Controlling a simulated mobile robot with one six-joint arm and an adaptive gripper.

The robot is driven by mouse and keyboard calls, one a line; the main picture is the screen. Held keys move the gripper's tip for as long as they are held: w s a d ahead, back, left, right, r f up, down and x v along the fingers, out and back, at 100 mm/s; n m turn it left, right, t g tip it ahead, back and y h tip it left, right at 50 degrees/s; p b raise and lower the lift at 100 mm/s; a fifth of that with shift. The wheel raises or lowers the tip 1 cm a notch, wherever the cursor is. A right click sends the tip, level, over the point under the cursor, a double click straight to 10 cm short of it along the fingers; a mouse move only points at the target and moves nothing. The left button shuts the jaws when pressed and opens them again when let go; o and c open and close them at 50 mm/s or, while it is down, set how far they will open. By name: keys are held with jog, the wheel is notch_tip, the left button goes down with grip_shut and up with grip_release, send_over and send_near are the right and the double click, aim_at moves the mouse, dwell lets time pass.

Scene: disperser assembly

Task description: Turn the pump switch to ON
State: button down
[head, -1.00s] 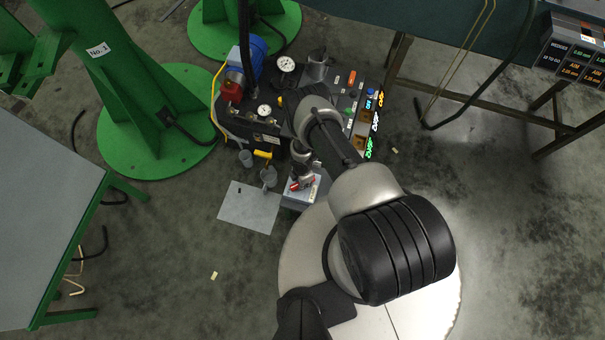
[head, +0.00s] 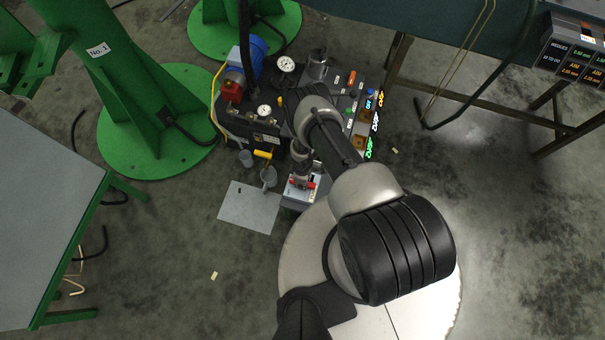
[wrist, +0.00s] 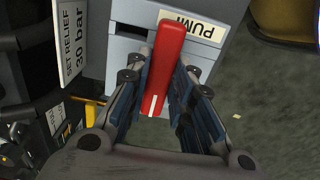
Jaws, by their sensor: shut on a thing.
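The pump switch is a grey box (wrist: 124,50) with a white label reading "PUM" and a red bar handle (wrist: 166,62) with a white mark at its near end. In the head view the box (head: 296,197) sits at the front of the pump unit, with red (head: 311,184) showing beside my gripper (head: 302,180). In the wrist view my gripper (wrist: 157,84) has its two blue-padded fingers on either side of the red handle, shut on it. The handle lies slightly slanted. Part of the label is hidden behind it, and no ON or OFF marking is readable.
The pump unit (head: 240,130) with gauges, a yellow-handled valve (head: 263,154) and lit labels stands behind the switch. A "SET RELIEF 30 bar" sign (wrist: 73,45) is close on the left in the wrist view. A grey plate (head: 248,207) lies left of the box.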

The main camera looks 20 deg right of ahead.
dwell(0.6)
jog(key=c, duration=1.4)
grip_release()
